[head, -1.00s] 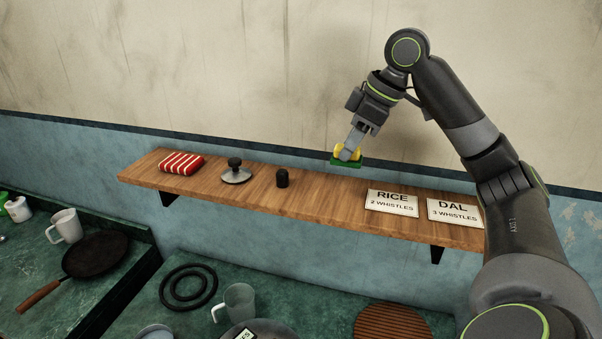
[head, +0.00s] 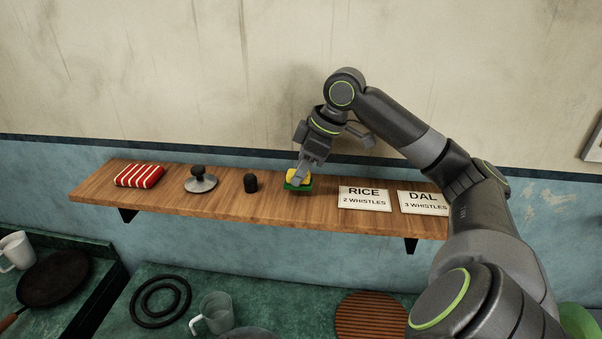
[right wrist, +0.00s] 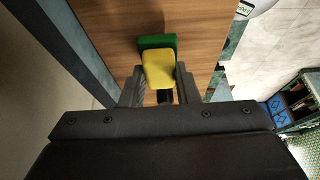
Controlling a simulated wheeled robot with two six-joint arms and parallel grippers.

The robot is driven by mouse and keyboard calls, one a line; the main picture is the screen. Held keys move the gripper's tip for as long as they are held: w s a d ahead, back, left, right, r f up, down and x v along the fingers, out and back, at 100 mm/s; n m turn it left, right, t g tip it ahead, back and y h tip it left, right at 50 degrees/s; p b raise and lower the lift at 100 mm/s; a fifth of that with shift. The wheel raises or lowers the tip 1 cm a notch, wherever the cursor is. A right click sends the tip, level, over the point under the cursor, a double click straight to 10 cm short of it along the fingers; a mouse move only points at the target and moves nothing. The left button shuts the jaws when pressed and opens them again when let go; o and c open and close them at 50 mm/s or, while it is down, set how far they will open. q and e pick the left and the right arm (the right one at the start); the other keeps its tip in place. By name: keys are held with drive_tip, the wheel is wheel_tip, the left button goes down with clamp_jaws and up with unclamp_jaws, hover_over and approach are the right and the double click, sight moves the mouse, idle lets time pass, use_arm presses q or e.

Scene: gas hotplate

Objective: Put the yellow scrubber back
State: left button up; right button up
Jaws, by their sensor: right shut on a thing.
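The yellow scrubber (head: 292,174), yellow with a green pad, is at the wooden shelf (head: 225,203), between the black knob and the RICE card. My right gripper (head: 299,181) is shut on it from above. In the right wrist view the scrubber (right wrist: 159,68) sits between the two fingers (right wrist: 160,88), its green side outward, with the shelf's wood behind it. I cannot tell whether its underside touches the shelf. My left gripper is not in view.
On the shelf are a red striped cloth (head: 140,175), a lid with a knob (head: 200,180), a small black knob (head: 250,183), a RICE card (head: 364,198) and a DAL card (head: 423,203). Below are a grey mug (head: 215,313) and black rings (head: 160,301).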

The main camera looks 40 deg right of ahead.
drive_tip(key=shift+s+f, duration=0.1)
drive_tip(key=shift+f, duration=0.45)
drive_tip(key=shift+s+f, duration=0.1)
drive_tip(key=shift+f, duration=0.4)
drive_tip(key=o, duration=0.4)
drive_tip(key=shift+f, duration=0.1)
drive_tip(key=o, duration=0.5)
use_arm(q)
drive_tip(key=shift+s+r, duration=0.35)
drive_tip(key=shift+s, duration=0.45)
